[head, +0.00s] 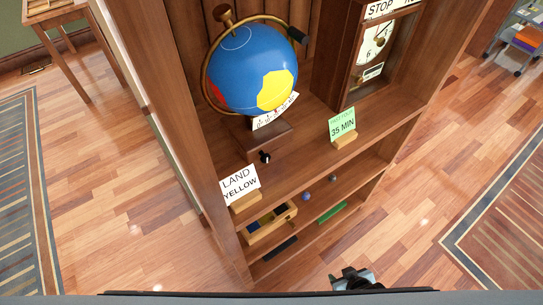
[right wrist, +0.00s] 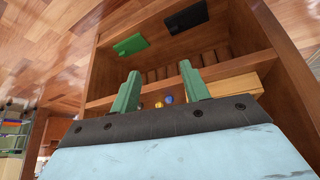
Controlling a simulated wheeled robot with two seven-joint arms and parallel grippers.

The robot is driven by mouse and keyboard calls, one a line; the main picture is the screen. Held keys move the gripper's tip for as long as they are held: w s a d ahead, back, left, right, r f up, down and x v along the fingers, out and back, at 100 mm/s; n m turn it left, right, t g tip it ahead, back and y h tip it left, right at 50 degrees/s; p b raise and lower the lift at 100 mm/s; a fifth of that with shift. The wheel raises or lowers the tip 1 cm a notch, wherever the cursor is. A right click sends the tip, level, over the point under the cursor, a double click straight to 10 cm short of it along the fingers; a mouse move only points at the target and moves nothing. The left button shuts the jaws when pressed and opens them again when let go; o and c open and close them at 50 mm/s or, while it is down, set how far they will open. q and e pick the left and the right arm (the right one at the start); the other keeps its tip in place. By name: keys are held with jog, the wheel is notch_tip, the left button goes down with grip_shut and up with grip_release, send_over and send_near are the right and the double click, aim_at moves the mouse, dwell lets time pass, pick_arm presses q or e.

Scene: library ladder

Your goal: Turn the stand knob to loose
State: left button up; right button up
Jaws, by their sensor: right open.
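The stand knob (head: 265,157) is a small black knob with a light mark, on the front of the wooden globe stand (head: 250,138). Its setting is too small to read. The blue globe (head: 252,68) with yellow and red patches sits above it in a brass ring. My right gripper (head: 355,280) is at the bottom edge of the head view, low in front of the bookcase and well away from the knob. In the right wrist view its two green fingers (right wrist: 160,90) are apart with nothing between them. My left gripper is not in view.
A "LAND YELLOW" card (head: 240,184) stands left of the stand, a green "35 MIN" card (head: 342,124) right of it. A clock (head: 375,45) stands at the right. A drawer (head: 268,225) and small balls (head: 306,197) are below.

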jog(key=w+a+r+n+t+y, duration=0.1)
jog(key=w+a+r, duration=0.1)
jog(key=w+r, duration=0.3)
jog(key=w+a+r+t+y, duration=0.1)
jog(key=w+a+r, duration=0.2)
jog(key=r, duration=0.3)
jog(key=n+t+y+p, duration=0.1)
jog(key=n+t+y, duration=0.1)
jog(key=t+y, duration=0.2)
send_near(267, 160)
jog(key=b+x, duration=0.1)
jog(key=x, duration=0.5)
jog(key=shift+w+a+f+b, duration=0.1)
jog(key=shift+w+b, duration=0.2)
jog(key=shift+w+a+f, duration=0.2)
jog(key=shift+w+a, duration=0.15)
jog(key=shift+w, duration=0.15)
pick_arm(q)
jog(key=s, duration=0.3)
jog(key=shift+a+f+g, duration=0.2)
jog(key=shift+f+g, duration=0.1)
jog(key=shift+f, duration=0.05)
pick_arm(e)
jog(key=shift+c, duration=0.4)
